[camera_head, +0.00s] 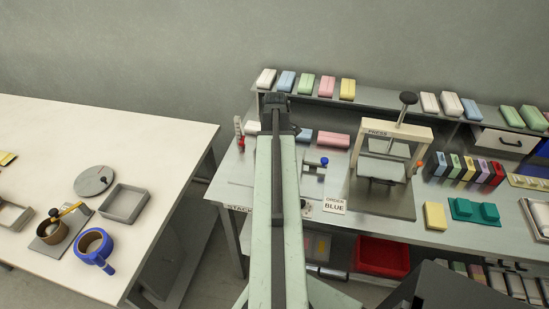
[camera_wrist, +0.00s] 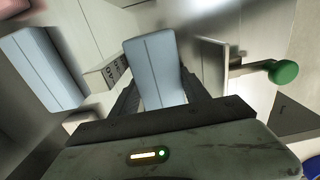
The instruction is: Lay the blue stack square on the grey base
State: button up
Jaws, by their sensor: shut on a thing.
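My gripper (camera_wrist: 158,90) is shut on a light blue stack (camera_wrist: 156,62), which has a seam along its length and stands out beyond the fingers in the wrist view. In the head view my arm hides the fingers and the held stack. A second light blue stack (camera_wrist: 42,66) lies to the left in the wrist view, apart from the gripper. A blue stack (camera_head: 304,135) also shows beside my arm on the bench in the head view. I cannot surely pick out the grey base; my arm covers part of the bench there.
A press (camera_head: 393,131) with a black-knobbed handle stands right of my arm. An "ORDER BLUE" card (camera_head: 335,205) and a pink stack (camera_head: 333,139) are nearby. A green knob (camera_wrist: 283,72) is close on the right in the wrist view. A shelf (camera_head: 382,103) bearing coloured stacks runs behind.

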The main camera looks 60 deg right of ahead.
jog(key=shift+f, duration=0.1)
jog(key=o, duration=1.4)
notch_tip(320, 180, up, 8)
jog(key=p, duration=0.7)
jog(key=shift+p, duration=0.4)
